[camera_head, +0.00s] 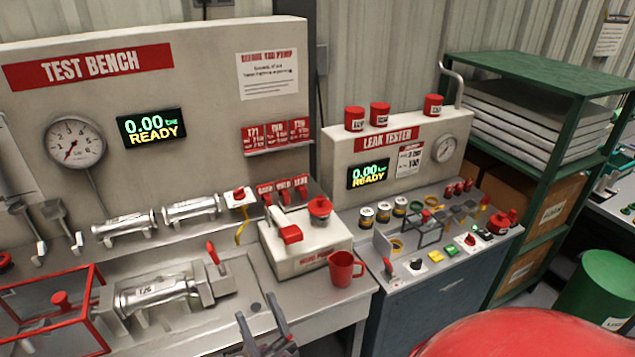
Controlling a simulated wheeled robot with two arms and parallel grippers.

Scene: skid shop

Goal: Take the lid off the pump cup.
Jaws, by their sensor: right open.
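The pump cup (320,215) is a small red cup on top of the cream hand pump box (297,262), at the back right of that box. My right gripper (256,308) shows at the bottom edge of the view, in front of the hand pump. Its two dark fingers are apart with nothing between them. It is well short of the cup and not touching the lid. My left gripper is not in view.
A red jug (341,269) stands at the box's front right. A clamped cylinder (152,293) and a red guard frame (62,315) are left. The leak tester (345,147) is right.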

